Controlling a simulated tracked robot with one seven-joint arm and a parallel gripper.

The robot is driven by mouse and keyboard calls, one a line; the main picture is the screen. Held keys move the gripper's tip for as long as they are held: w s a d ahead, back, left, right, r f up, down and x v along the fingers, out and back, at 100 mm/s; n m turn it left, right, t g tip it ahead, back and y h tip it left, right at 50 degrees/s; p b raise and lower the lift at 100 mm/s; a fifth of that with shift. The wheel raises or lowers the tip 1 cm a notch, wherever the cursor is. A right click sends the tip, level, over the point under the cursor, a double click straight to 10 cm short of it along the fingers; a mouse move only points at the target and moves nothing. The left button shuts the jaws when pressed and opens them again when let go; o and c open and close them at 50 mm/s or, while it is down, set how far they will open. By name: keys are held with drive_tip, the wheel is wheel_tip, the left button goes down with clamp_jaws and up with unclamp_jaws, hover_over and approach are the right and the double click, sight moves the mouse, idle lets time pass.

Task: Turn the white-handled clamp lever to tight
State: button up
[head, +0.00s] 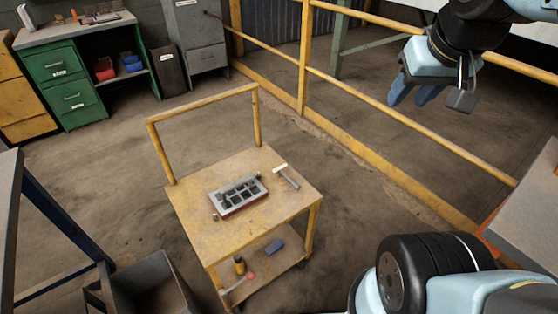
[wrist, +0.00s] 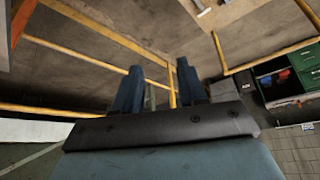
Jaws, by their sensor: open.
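A small T-shaped piece with a white bar (head: 280,168) and a grey stem lies at the right of the yellow cart's top; it looks like the white-handled clamp lever, but its setting is too small to tell. Beside it on the left sits a grey hollow block (head: 238,194) with several dark cells and a reddish lower edge. My gripper (head: 408,98) is open and empty, high at the upper right in the head view, well apart from the cart. In the wrist view its two blue fingers (wrist: 158,70) stand apart, and a pale piece on the cart shows at the top edge.
The yellow cart (head: 190,212) has a raised push handle (head: 203,102) at the back and small items on its lower shelf. A yellow railing (head: 390,105) runs behind my gripper. A grey bin (head: 152,285) stands front left. A green workbench (head: 70,95) stands far left.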

drive_tip(key=w+a+f+n+g+h, duration=0.1)
drive_tip(key=w+a+f+n+g, duration=0.15)
drive_tip(key=w+n, duration=0.7)
drive_tip(key=n+g+y, duration=0.1)
drive_tip(key=n+g, duration=0.2)
drive_tip(key=n, duration=1)
hover_over(280, 169)
wheel_tip(280, 169, down, 36)
drive_tip(key=f, duration=1.4)
drive_tip(key=shift+w, duration=0.4)
drive_tip(key=shift+c, duration=0.2)
drive_tip(key=shift+r, duration=0.1)
clamp_jaws()
